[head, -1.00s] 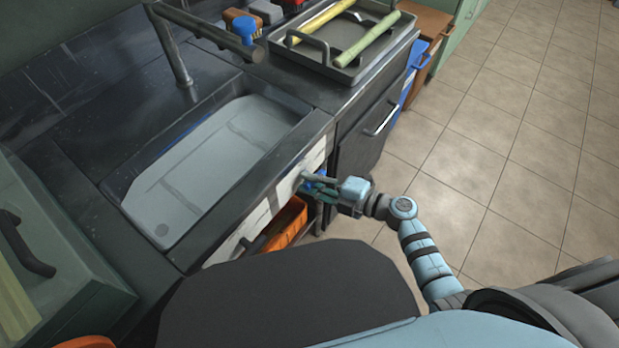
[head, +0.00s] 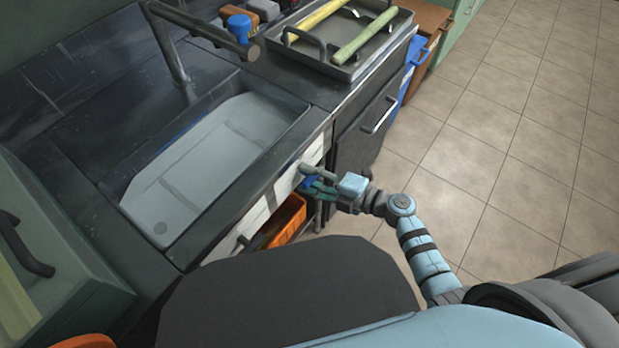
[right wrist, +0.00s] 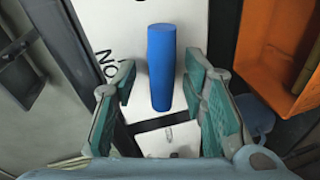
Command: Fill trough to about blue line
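The trough (head: 215,150) is a sunken basin in the dark counter, with a pale floor and a round drain. A blue line (head: 190,128) shows along its far-left inner wall; I cannot tell the water level. A tap (head: 200,28) with a blue knob (head: 240,24) reaches over the counter behind it. My right gripper (head: 312,184) is at the white front panel below the trough's rim. In the right wrist view its fingers (right wrist: 165,95) are open around a blue cylindrical handle (right wrist: 161,65), with gaps on both sides. My left gripper is not in view.
A grey tray (head: 345,68) with yellow and green stalks stands on the counter at the back. An orange bin (head: 290,218) sits below the panel; it also shows in the right wrist view (right wrist: 275,50). Tiled floor (head: 510,150) is clear at right.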

